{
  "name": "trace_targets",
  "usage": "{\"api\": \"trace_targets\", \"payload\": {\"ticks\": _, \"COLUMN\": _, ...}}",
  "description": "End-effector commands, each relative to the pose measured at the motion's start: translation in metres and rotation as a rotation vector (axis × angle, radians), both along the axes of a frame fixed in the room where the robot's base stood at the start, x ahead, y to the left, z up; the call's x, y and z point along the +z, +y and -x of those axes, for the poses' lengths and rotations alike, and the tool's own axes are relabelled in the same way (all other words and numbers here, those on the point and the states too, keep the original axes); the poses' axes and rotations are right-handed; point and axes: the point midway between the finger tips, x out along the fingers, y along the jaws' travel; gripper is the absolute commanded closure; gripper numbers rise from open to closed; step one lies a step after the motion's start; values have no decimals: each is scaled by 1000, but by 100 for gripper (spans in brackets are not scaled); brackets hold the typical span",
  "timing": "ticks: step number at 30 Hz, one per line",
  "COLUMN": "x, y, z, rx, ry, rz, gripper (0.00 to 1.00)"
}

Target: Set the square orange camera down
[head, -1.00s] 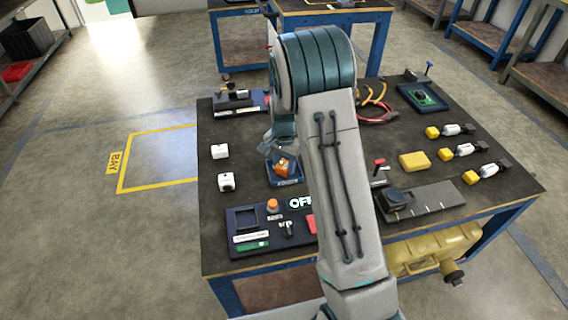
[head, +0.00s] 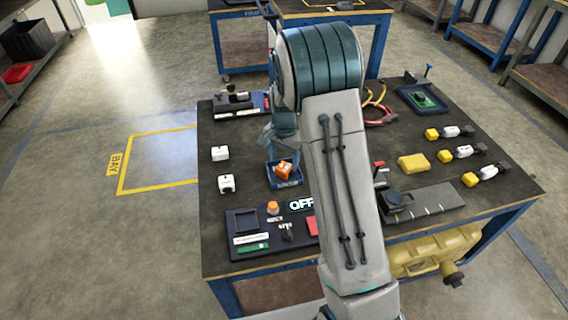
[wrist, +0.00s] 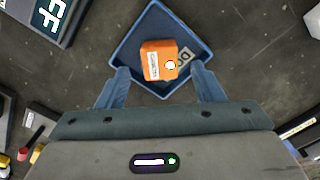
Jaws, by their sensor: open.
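The square orange camera (head: 283,169) sits in a small blue tray (head: 296,181) on the dark workbench. In the wrist view the orange camera (wrist: 158,60), with a white label and a round lens-like spot, lies inside the tray (wrist: 130,53), turned slightly against its walls. My gripper (wrist: 160,88) is open, its two blue fingers apart on either side near the tray's near edge, with the camera beyond and between them. It holds nothing. In the head view my arm partly covers the area just right of the tray.
Two white cubes (head: 226,183) stand left of the tray. A dark panel with an OFF sign (head: 301,204) lies in front. A yellow block (head: 413,164) and several yellow-tipped parts (head: 454,155) lie on the right. Bare bench shows around the tray.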

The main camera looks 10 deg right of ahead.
Motion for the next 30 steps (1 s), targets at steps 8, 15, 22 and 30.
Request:
{"api": "trace_targets", "payload": {"ticks": 8, "x": 62, "y": 0, "z": -1, "rx": 1, "ry": -3, "rz": 0, "gripper": 39}}
{"api": "trace_targets", "payload": {"ticks": 15, "x": 87, "y": 0, "z": 1, "rx": 4, "ry": -1, "rz": 0, "gripper": 39}}
{"api": "trace_targets", "payload": {"ticks": 22, "x": 121, "y": -1, "z": 39, "rx": 108, "ry": -30, "rz": -18, "gripper": 39}}
{"api": "trace_targets", "payload": {"ticks": 30, "x": 167, "y": 0, "z": 133, "rx": 376, "ry": -94, "rz": -24, "gripper": 39}}
